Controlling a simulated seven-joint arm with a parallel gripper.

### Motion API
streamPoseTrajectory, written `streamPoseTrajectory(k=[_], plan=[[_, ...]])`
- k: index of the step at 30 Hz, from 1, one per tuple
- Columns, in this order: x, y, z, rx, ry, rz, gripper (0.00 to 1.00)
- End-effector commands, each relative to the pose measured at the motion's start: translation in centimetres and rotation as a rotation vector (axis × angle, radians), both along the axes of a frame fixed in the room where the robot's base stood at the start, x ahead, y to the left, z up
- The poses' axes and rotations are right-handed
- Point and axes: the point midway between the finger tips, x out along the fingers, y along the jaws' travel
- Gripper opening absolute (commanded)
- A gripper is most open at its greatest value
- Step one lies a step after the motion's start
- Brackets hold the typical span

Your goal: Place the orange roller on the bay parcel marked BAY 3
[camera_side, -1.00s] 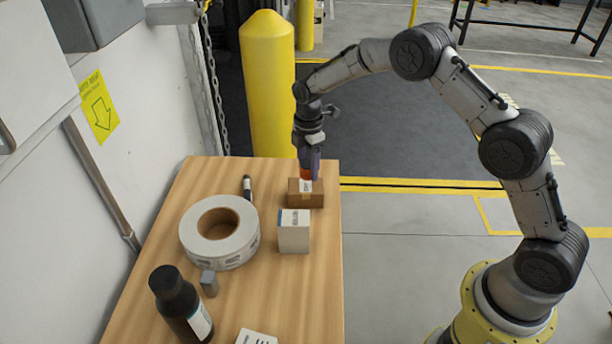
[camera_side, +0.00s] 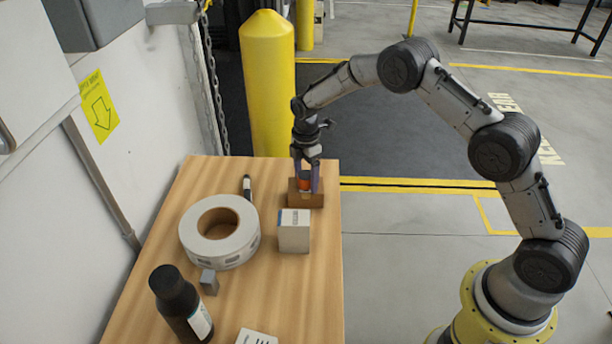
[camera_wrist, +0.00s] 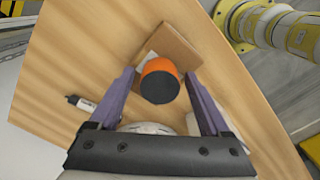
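The orange roller (camera_side: 304,184) with a black end stands on the brown parcel (camera_side: 293,199) at the far end of the wooden table. The wrist view shows the roller's black end (camera_wrist: 160,88) facing the camera, with the parcel (camera_wrist: 176,46) beneath and beyond it. The parcel's marking is not readable. My gripper (camera_side: 306,187) is low over the parcel, one purple finger on each side of the roller. In the wrist view my gripper (camera_wrist: 158,80) is open, with gaps visible between both fingers and the roller.
A white box (camera_side: 294,236) stands just in front of the parcel. A large label roll (camera_side: 245,240), a marker (camera_side: 247,187), a small grey block (camera_side: 209,283) and a dark bottle (camera_side: 180,305) are on the table. A yellow bollard (camera_side: 268,90) stands behind.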

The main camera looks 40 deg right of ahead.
Motion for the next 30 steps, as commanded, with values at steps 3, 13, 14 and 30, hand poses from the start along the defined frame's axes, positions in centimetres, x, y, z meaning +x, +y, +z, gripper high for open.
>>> streamPoseTrajectory(k=[3,13,14,30], plan=[[0.0,0.0,0.0,0.000,0.000,0.000,0.86],[0.1,0.0,1.1,0.000,-0.003,0.000,0.86],[0.1,0.0,1.5,0.000,-0.003,0.000,0.86],[0.1,0.0,11.2,0.000,-0.003,0.000,0.86]])
